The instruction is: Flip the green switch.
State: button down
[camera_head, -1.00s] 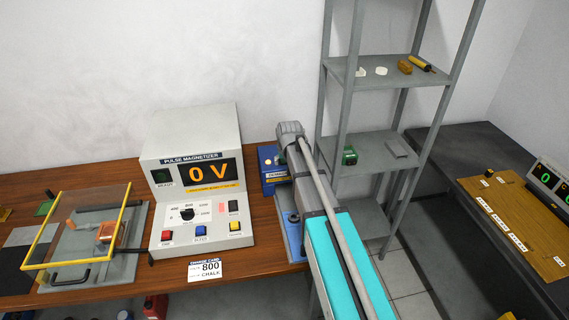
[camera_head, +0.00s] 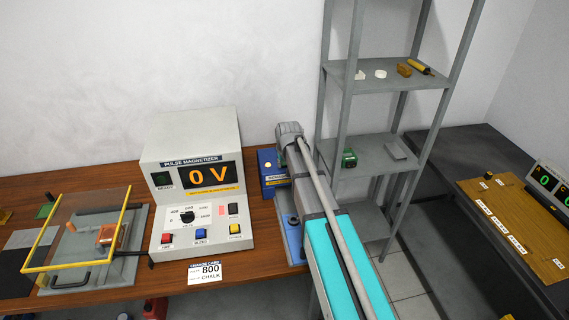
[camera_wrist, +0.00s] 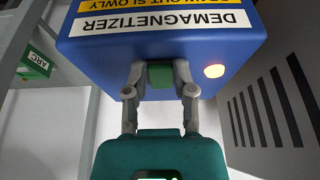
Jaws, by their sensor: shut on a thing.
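The blue demagnetizer (camera_head: 268,160) stands on the wooden bench, right of the pulse magnetizer. In the wrist view the demagnetizer (camera_wrist: 160,42) fills the upper middle, with its label upside down. The green switch (camera_wrist: 161,76) sits on its near face, between my fingertips. My gripper (camera_wrist: 159,84) is shut on the green switch, with one finger on each side. In the head view my arm hides the switch and my fingertips.
The pulse magnetizer (camera_head: 195,190) reads 0 V. A yellow-framed clear guard (camera_head: 85,230) stands at the left of the bench. A grey shelf rack (camera_head: 365,155) stands close behind my arm, with a green box (camera_head: 349,158) on it. A charge card (camera_head: 205,273) lies at the bench front.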

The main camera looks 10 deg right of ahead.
jog(key=shift+w+r+g+p, duration=0.25)
jog(key=shift+g+p, duration=0.15)
jog(key=shift+g, duration=0.3)
jog(key=shift+w+r+g+p, duration=0.15)
jog(key=shift+w+g+p, duration=0.15)
jog(key=shift+g, duration=0.4)
jog(key=shift+s+g, duration=0.1)
jog(key=shift+g, duration=0.4)
jog(key=shift+c, duration=2.2)
grip_release()
jog(key=shift+s+f+t, duration=0.15)
jog(key=shift+s+t, duration=0.1)
jog(key=shift+t, duration=0.15)
